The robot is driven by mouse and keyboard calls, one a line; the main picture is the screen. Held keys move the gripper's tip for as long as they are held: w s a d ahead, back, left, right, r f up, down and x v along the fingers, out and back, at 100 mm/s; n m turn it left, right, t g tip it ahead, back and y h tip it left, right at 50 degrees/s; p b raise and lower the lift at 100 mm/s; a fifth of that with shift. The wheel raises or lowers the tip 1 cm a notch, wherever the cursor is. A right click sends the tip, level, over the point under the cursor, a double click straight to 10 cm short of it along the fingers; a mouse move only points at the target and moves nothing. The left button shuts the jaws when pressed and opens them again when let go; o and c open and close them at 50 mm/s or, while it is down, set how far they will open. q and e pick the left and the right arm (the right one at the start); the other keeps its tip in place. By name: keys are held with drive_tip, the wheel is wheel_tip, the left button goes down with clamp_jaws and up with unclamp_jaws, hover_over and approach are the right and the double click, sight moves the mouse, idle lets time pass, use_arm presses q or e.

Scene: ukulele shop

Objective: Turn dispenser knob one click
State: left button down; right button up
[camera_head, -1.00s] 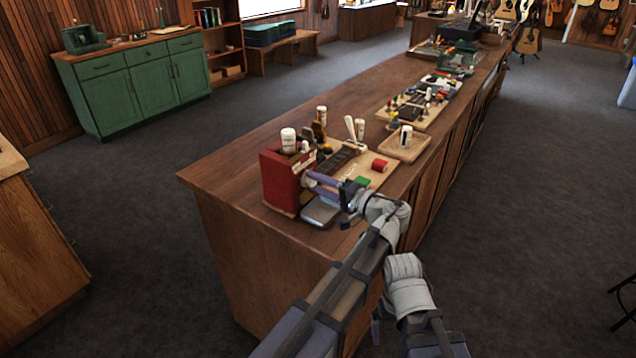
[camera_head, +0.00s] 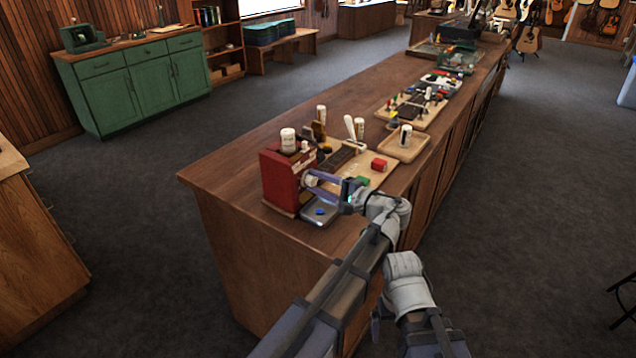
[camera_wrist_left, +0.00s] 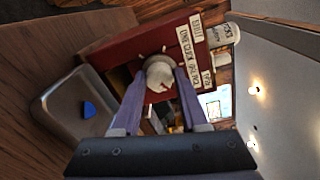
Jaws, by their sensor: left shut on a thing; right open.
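The red dispenser (camera_head: 281,182) stands at the near end of the wooden counter; its labelled front also shows in the left wrist view (camera_wrist_left: 140,42). My left gripper (camera_head: 314,181) is shut on its round, pale knob (camera_wrist_left: 159,77), one finger on each side. The knob carries a small red mark. Below it, a grey metal tray (camera_head: 318,217) holds one blue pick (camera_head: 320,211), which also shows in the left wrist view (camera_wrist_left: 89,110). My right gripper (camera_head: 377,322) hangs low beside the counter, apart from the dispenser, open, its fingertips mostly hidden.
A white-capped bottle (camera_head: 288,140) stands on or behind the dispenser. Just right, a wooden board (camera_head: 379,180) holds a red block (camera_head: 379,164) and a green block (camera_head: 361,181). A small wooden tray (camera_head: 413,150) with a bottle lies beyond. The counter's left front is clear.

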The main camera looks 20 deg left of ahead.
use_arm(q)
drive_tip(key=shift+a, duration=0.15)
drive_tip(key=c, duration=0.8)
unclamp_jaws()
drive_tip(key=o, duration=0.4)
drive_tip(key=shift+a, duration=0.1)
drive_tip(key=shift+c, duration=0.2)
use_arm(e)
drive_tip(key=shift+w+a, duration=0.1)
